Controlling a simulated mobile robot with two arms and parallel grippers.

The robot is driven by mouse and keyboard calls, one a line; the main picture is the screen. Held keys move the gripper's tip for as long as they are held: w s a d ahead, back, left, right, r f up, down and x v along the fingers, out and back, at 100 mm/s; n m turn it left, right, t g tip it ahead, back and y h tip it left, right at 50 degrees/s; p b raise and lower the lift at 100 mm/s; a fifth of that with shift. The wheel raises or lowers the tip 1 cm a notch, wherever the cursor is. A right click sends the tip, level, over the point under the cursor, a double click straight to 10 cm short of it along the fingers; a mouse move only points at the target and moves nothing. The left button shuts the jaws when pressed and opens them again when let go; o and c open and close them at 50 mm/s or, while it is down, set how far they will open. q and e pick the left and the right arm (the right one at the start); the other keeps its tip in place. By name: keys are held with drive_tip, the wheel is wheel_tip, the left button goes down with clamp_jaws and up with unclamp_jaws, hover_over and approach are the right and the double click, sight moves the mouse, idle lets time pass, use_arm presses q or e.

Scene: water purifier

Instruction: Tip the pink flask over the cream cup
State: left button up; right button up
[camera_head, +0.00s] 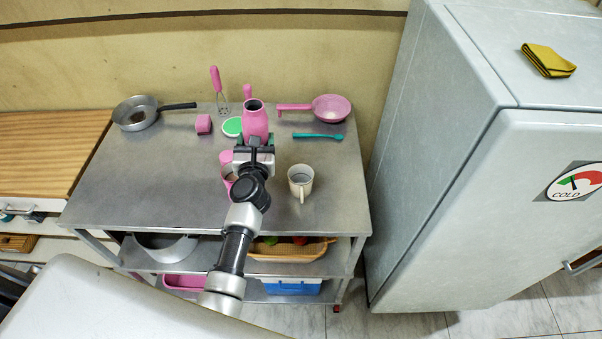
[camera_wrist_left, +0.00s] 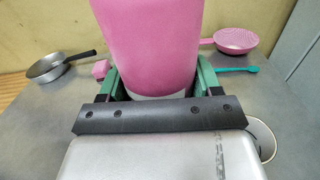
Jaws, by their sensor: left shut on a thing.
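The pink flask (camera_head: 256,120) is held by my left gripper (camera_head: 255,145), its dark mouth facing up. In the left wrist view the flask (camera_wrist_left: 148,45) fills the top middle, between the green-sided fingers of the gripper (camera_wrist_left: 158,82). The flask looks about upright; its base is hidden, so I cannot tell its height above the table. The cream cup (camera_head: 301,176) stands upright on the metal table, to the right of and nearer than the flask, apart from it. Its rim shows partly behind the gripper body in the wrist view (camera_wrist_left: 264,134). My right gripper is not in view.
A pink mug (camera_head: 226,170) is partly behind my arm. A fridge (camera_head: 480,160) stands right. The table's left front is clear.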

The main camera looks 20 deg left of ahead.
use_arm(q)
drive_tip(key=shift+a+r+m+t+b, duration=0.1)
drive_tip(key=shift+m+t+b, duration=0.2)
drive_tip(key=shift+m, duration=0.55)
drive_tip(key=shift+a+r+m+t+b, duration=0.1)
drive_tip(key=shift+m+b, duration=0.3)
drive_tip(key=shift+m, duration=0.45)
drive_tip(key=shift+d+f+m+t+b, duration=0.15)
drive_tip(key=shift+m+b, duration=0.35)
drive_tip(key=shift+m, duration=0.4)
drive_tip(key=shift+d+f+m+t+b, duration=0.15)
drive_tip(key=shift+m+b, duration=0.3)
drive_tip(key=shift+m, duration=0.45)
drive_tip(key=m, duration=0.1)
drive_tip(key=a+m+b, duration=0.1)
drive_tip(key=shift+m+h, duration=0.4)
drive_tip(key=shift+s+a+f+t+b, duration=0.1)
drive_tip(key=shift+a+f+t+b, duration=0.05)
drive_tip(key=shift+f+t+b, duration=0.2)
drive_tip(key=shift+r+m, duration=0.1)
drive_tip(key=shift+m, duration=0.3)
drive_tip(key=shift+a+f, duration=0.1)
drive_tip(key=shift+f, duration=0.1)
